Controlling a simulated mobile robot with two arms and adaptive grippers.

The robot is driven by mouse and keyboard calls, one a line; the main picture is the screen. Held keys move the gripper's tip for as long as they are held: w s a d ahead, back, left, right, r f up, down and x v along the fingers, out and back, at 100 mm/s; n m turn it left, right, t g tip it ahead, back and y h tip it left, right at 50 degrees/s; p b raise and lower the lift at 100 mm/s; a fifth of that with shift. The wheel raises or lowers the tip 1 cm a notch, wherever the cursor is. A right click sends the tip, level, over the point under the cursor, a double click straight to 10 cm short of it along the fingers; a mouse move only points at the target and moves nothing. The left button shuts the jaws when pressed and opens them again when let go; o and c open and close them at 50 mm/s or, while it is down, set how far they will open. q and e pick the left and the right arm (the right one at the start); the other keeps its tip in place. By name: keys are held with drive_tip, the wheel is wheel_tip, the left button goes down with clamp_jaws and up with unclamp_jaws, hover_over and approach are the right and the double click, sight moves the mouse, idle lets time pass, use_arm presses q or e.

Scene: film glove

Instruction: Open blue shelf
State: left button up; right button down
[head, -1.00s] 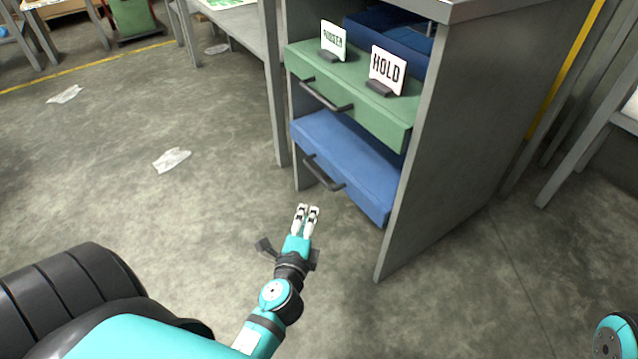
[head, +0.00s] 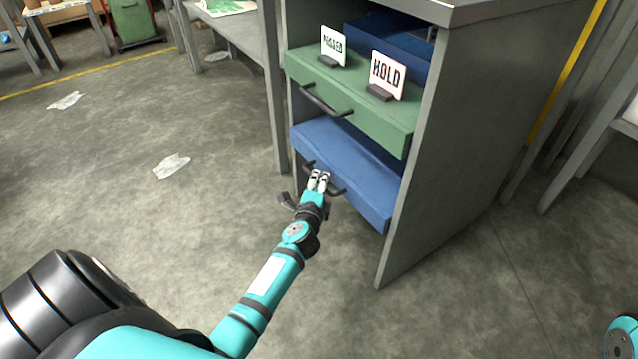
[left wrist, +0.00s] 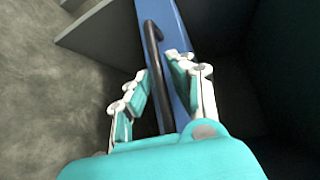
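The blue drawer (head: 350,165) is the lowest in the grey cabinet, below a green drawer (head: 345,95). It has a dark bar handle (head: 338,190) on its front. My left gripper (head: 319,174) is at this handle and hides its middle. In the left wrist view the handle (left wrist: 155,50) runs between the two spread fingers of the gripper (left wrist: 157,67), in front of the blue drawer front (left wrist: 172,18). The fingers are apart, with small gaps to the bar; contact is not clear. My right gripper is not in view.
The grey cabinet side (head: 455,150) stands at the right. The floor left of the cabinet is clear except for scraps (head: 171,165).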

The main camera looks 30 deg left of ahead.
use_arm(q)
clamp_jaws()
idle(0.5)
